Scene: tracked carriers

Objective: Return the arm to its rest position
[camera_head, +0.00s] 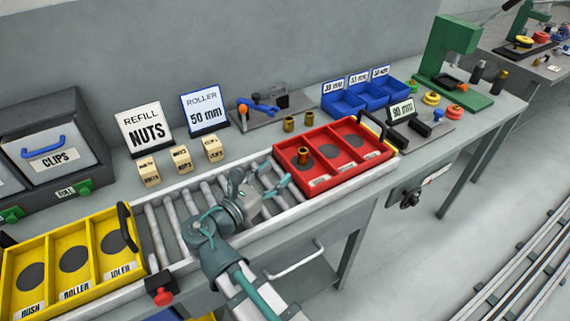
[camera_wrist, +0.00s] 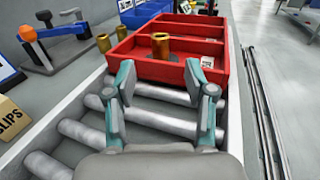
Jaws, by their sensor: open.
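My gripper (camera_head: 266,182) is open and empty above the roller conveyor, just left of the red tray. In the wrist view its two fingers (camera_wrist: 163,88) stand apart, with rollers between and below them. My arm reaches in from the bottom of the head view. The red tray (camera_head: 312,187) has three compartments and a dark handle at its far right. A brass bushing (camera_head: 303,156) stands upright in it; the bushing also shows beyond the fingertips in the wrist view (camera_wrist: 160,46). I cannot tell whether the fingertips touch the tray's near wall.
A yellow tray (camera_head: 104,233) sits on the conveyor's left end. Behind the conveyor (camera_head: 157,236) stand wooden blocks (camera_head: 180,159), two signs, two brass pieces (camera_head: 289,124) and blue bins (camera_head: 343,104). A green press (camera_head: 451,60) stands at the right. A red button (camera_head: 161,297) is at the front edge.

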